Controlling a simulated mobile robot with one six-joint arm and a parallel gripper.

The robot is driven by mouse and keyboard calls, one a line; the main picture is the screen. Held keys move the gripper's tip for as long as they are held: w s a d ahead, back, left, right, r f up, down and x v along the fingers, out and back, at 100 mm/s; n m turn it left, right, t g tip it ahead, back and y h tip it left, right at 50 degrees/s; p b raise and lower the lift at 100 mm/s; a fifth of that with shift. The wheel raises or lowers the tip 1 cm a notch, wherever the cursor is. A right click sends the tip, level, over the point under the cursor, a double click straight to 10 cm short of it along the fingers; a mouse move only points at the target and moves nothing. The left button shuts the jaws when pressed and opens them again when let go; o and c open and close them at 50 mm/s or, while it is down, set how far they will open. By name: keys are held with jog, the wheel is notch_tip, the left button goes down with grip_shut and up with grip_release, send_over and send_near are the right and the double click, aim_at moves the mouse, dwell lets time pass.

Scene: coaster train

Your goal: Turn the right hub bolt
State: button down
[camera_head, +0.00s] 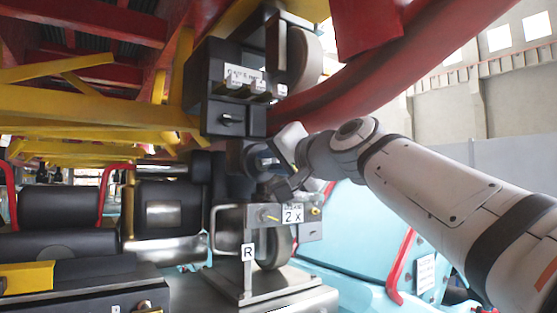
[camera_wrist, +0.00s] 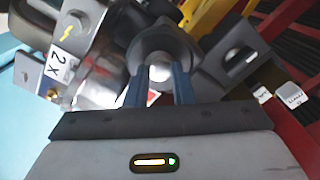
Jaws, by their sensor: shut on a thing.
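In the wrist view, my gripper (camera_wrist: 160,84) has its two blue fingers on either side of a shiny rounded bolt head (camera_wrist: 160,72). The bolt sits in the middle of a dark round hub (camera_wrist: 163,42). The fingers are shut on it. In the head view, my gripper (camera_head: 278,180) reaches in from the right to the dark hub (camera_head: 248,158) below the grey box; the bolt is hidden there behind the gripper and hub. A plate with a "2 X" label (camera_head: 292,214) is just below, and an "R" label (camera_head: 247,253) marks the post under it.
A dark grey box with labelled parts (camera_head: 232,90) is above the gripper. A thick red rail (camera_head: 420,75) curves over my arm. A wheel (camera_head: 275,247) is below the plate. Black seats (camera_head: 60,238) are at the left and turquoise car body panels (camera_head: 350,220) at the right.

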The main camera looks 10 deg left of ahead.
jog(key=m+p, duration=0.1)
jog(key=m, duration=0.3)
jog(key=shift+m+p, duration=0.45)
jog(key=shift+m, duration=1.45)
jog(key=shift+f+m, duration=0.1)
jog(key=shift+m, duration=0.2)
jog(key=c, duration=1.2)
grip_release()
jog(key=shift+c, duration=0.2)
jog(key=shift+d, duration=0.1)
jog(key=b+v, duration=0.3)
jog(key=v, duration=0.4)
jog(key=shift+s+d, duration=0.25)
jog(key=shift+s, duration=0.05)
